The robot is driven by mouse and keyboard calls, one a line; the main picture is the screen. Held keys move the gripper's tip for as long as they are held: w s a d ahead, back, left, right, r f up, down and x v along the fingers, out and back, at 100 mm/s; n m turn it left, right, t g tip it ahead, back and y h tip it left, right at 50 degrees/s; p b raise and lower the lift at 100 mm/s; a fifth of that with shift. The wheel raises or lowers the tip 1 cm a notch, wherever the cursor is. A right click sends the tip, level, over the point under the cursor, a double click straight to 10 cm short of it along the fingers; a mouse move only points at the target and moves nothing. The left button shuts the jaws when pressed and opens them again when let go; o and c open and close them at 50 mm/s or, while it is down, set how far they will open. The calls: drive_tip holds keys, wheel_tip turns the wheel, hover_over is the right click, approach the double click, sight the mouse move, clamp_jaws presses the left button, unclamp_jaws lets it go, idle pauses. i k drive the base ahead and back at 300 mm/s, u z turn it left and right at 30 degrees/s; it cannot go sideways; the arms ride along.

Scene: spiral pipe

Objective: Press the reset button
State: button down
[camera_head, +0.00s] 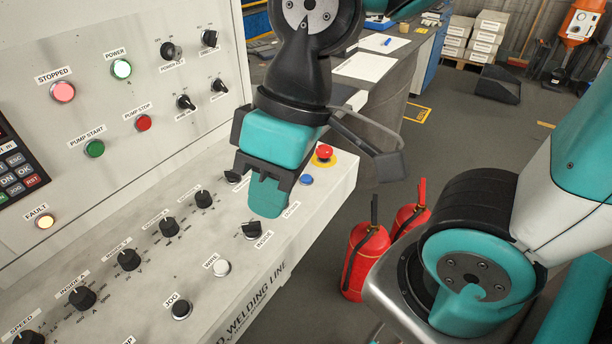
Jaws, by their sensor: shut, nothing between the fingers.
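A small blue button (306,180) sits on the sloped lower panel, left of and below the red emergency stop (325,153) on its yellow base. No label that I can read as reset shows; the lettering near my gripper is small and partly covered. My gripper (267,205) is shut and empty, pointing down over the panel's right part, left of the blue button. Its tip shows just above a black selector knob (251,229) in the picture. It hides part of the panel, and I cannot tell whether it touches anything.
The panel (215,315) holds a row of black knobs (127,260), a white button (221,268) and a black button (182,309). The upright panel carries lit buttons, including a yellow FAULT light (45,221). Red extinguishers (366,258) stand on the floor to the right.

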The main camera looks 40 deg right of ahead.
sight(306, 178)
drive_tip(key=z, duration=2.2)
drive_tip(key=k, duration=1.15)
drive_tip(key=u, duration=1.65)
drive_tip(key=i, duration=0.5)
drive_tip(key=z, duration=0.1)
